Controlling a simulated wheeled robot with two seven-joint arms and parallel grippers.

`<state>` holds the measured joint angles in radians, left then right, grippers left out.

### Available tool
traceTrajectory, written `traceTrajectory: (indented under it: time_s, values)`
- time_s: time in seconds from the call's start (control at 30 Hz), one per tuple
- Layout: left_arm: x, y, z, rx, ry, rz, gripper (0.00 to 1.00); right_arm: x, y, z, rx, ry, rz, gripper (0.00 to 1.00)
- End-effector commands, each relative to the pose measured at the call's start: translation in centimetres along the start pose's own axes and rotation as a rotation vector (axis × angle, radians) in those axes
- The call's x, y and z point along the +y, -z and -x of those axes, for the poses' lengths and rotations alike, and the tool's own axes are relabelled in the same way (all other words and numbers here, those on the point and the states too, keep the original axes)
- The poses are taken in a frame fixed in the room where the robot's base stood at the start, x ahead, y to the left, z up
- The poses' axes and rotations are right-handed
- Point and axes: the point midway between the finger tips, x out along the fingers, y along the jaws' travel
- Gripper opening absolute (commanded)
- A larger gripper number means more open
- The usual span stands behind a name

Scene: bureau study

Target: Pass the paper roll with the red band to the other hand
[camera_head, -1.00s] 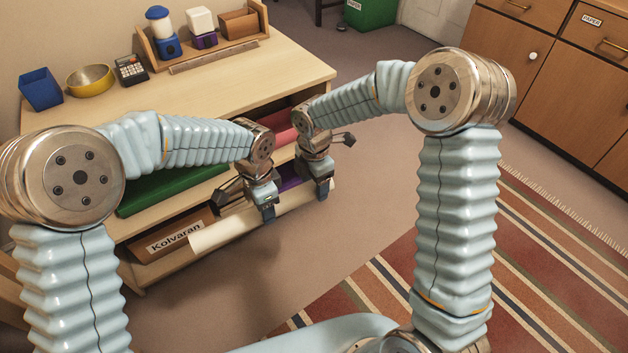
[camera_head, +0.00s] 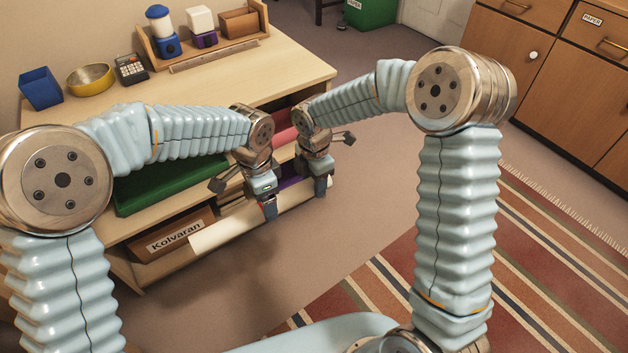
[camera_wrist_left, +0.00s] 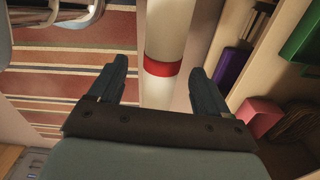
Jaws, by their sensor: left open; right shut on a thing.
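The paper roll (camera_head: 228,228) is long and cream white and hangs nearly level in front of the shelf unit. My right gripper (camera_head: 320,190) is shut on it near its right end. My left gripper (camera_head: 269,210) is at the roll's middle, with its jaws open. In the left wrist view the roll (camera_wrist_left: 170,35) passes upright between the open left fingers (camera_wrist_left: 157,85), apart from both of them. The red band (camera_wrist_left: 163,68) shows there at the level of the fingertips.
A blue bin (camera_head: 41,90), yellow bowl (camera_head: 90,79) and calculator (camera_head: 130,69) are on top. Floor in front is clear, with a striped rug (camera_head: 400,290).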

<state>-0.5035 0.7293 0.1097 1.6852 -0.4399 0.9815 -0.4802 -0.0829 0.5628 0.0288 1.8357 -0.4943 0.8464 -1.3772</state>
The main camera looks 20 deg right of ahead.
Motion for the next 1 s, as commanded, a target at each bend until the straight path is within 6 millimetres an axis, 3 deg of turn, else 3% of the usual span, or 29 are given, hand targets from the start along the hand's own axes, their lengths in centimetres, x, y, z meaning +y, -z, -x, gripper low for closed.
traceTrajectory:
  time_s: [0.1, 0.3, 0.43, 0.53, 0.67, 0.77, 0.9, 1.0]
  values:
    - [0.0, 0.1, 3.0, 0.005, 0.003, 0.001, 0.78, 0.0, 0.0, 0.0, 0.000, 0.000, 0.000, 0.16]
    - [0.0, 0.1, 7.0, 0.002, 0.002, 0.000, 0.78, 0.0, 0.0, 0.0, 0.000, 0.000, 0.000, 0.16]
    - [0.0, 0.1, 8.3, 0.003, 0.000, 0.001, 0.78, 0.0, 0.0, 0.0, 0.000, 0.000, 0.000, 0.16]
    - [-0.5, -0.4, 8.1, 0.019, 0.003, 0.033, 0.78, 0.0, 0.0, 0.0, 0.000, 0.000, 0.000, 0.16]
    - [-2.8, -2.3, 5.4, 0.103, 0.026, 0.186, 0.78, 0.0, 0.0, 0.0, 0.000, 0.000, 0.000, 0.16]
    - [-5.5, -5.5, 1.9, 0.225, 0.057, 0.408, 0.78, 0.0, 0.0, 0.0, 0.000, 0.000, 0.000, 0.16]
    - [-8.2, -11.9, -3.5, 0.418, 0.092, 0.794, 0.78, 0.0, 0.0, 0.0, 0.000, 0.000, 0.000, 0.16]
    - [-8.6, -16.9, -7.2, 0.514, 0.106, 1.046, 0.78, 0.0, 0.0, 0.0, 0.000, 0.000, 0.000, 0.16]
